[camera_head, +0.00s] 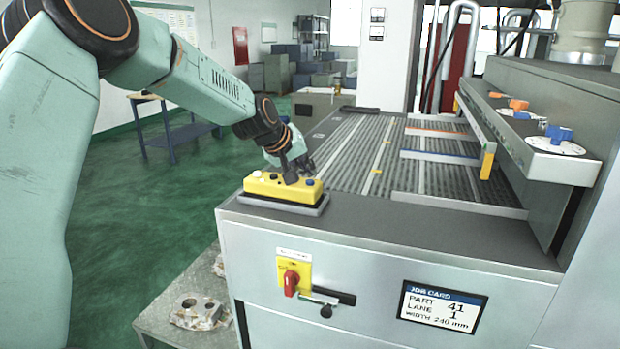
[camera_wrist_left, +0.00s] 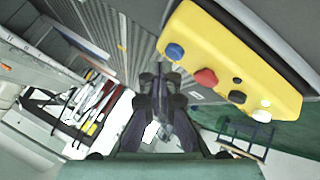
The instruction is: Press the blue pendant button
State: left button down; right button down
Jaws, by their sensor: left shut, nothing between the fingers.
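The yellow pendant (camera_head: 262,186) lies in a dark tray on the near left corner of the machine top. Its blue button (camera_head: 310,182) is at the right end. In the wrist view the pendant (camera_wrist_left: 215,45) fills the upper right, with the blue button (camera_wrist_left: 174,52) nearest my fingers, then a red button (camera_wrist_left: 205,77), dark ones and a white one (camera_wrist_left: 264,103). My left gripper (camera_head: 300,167) is shut and empty, pointing down by the pendant and partly covering it. In the wrist view its fingertips (camera_wrist_left: 160,80) show below the blue button. Contact cannot be told. My right gripper is not in view.
The grooved conveyor bed (camera_head: 350,150) with coloured lane rails extends behind the pendant. A shelf with an orange knob (camera_head: 518,104) and a blue knob (camera_head: 558,133) stands at right. A red rotary switch (camera_head: 291,282) is on the front panel. Castings (camera_head: 200,312) lie lower left.

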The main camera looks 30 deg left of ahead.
aim_at(307, 182)
pick_arm(q)
jog(key=shift+r, duration=0.25)
notch_tip(307, 182, up, 5)
jog(key=p, duration=0.5)
jog(key=shift+f, duration=0.1)
dwell(0.9)
